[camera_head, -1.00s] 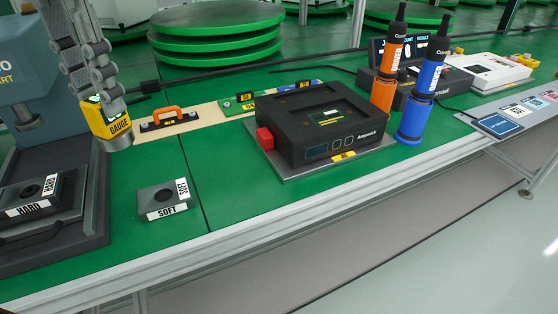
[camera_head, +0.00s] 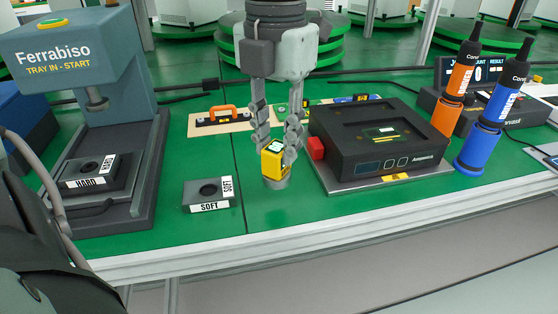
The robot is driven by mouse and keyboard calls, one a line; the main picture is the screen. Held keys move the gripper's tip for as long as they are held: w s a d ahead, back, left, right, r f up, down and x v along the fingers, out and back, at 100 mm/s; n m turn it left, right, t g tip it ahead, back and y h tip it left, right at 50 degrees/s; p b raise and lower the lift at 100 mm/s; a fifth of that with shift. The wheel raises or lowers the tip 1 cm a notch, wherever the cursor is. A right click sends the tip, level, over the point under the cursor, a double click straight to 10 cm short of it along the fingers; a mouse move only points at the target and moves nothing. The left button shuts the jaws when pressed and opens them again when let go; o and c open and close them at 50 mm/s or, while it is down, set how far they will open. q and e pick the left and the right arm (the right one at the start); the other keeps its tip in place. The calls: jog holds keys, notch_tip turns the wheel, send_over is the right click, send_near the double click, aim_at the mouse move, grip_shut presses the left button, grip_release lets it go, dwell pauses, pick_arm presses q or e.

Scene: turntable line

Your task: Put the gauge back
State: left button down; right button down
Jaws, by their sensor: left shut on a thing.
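The gauge (camera_head: 272,163) is a small yellow block with a light display on top and a grey round base. My left gripper (camera_head: 275,150) comes down from the top of the head view, with its two grey fingers closed on the gauge's sides. The gauge is upright at the green tabletop, between the SOFT block and the black Ampwick device. I cannot tell whether its base touches the table. My right gripper is not in view.
The SOFT block (camera_head: 209,194) is left of the gauge; the black device (camera_head: 380,145) with a red button is right. The Ferrabiso press (camera_head: 75,60) holds the HARD block (camera_head: 90,175). Behind, a tan strip (camera_head: 206,129) bears an orange-handled tool (camera_head: 220,115).

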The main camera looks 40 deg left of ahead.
aim_at(278, 147)
pick_arm(q)
jog(key=shift+w+d+f, duration=0.1)
jog(key=shift+d+f, duration=0.05)
jog(key=shift+f, duration=1.95)
jog(key=shift+f, duration=0.15)
jog(key=c, duration=1.2)
grip_release()
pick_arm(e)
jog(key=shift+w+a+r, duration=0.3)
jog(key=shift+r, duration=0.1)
pick_arm(q)
jog(key=shift+r, duration=0.3)
notch_tip(278, 147, up, 12)
jog(key=shift+f+p, duration=0.1)
jog(key=shift+p, duration=0.3)
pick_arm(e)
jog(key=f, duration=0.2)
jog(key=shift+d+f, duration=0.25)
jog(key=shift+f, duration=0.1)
